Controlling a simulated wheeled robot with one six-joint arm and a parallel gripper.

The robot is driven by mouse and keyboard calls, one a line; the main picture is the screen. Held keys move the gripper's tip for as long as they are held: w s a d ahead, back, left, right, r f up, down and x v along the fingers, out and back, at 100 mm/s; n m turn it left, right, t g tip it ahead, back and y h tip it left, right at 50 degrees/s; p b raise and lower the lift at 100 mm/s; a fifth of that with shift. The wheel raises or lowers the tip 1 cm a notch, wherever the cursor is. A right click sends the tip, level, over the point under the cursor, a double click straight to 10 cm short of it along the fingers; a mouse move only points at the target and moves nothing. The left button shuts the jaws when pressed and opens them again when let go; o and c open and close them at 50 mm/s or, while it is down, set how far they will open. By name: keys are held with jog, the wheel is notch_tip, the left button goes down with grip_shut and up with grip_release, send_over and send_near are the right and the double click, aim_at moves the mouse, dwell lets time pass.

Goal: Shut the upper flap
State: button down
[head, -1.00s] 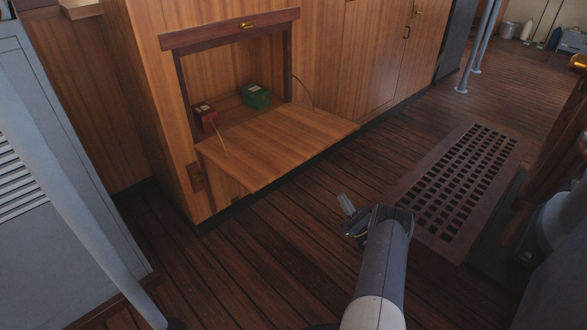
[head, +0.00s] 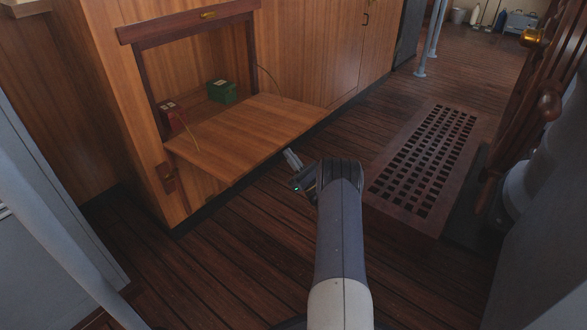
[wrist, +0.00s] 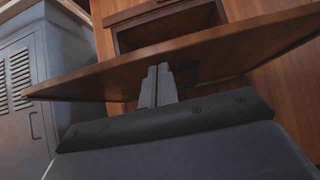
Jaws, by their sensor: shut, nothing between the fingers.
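The flap (head: 247,136) is a wooden panel hanging open, about level, from the lower edge of an opening in the wooden cabinet. Thin stays run to its sides. A red box (head: 171,118) and a green box (head: 221,92) stand inside the compartment. My gripper (head: 291,158) is shut and empty, just off the flap's front right edge in the head view. In the wrist view, my gripper (wrist: 158,72) points up toward the underside of the flap (wrist: 100,80). I cannot tell whether the fingertips touch it.
A dark wooden grating (head: 424,160) lies on the floor to the right. A grey locker (wrist: 28,95) shows at left in the wrist view. Floor planks (head: 235,260) in front of the cabinet are clear.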

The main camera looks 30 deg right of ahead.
jog(key=shift+r, duration=0.35)
jog(key=shift+r, duration=0.1)
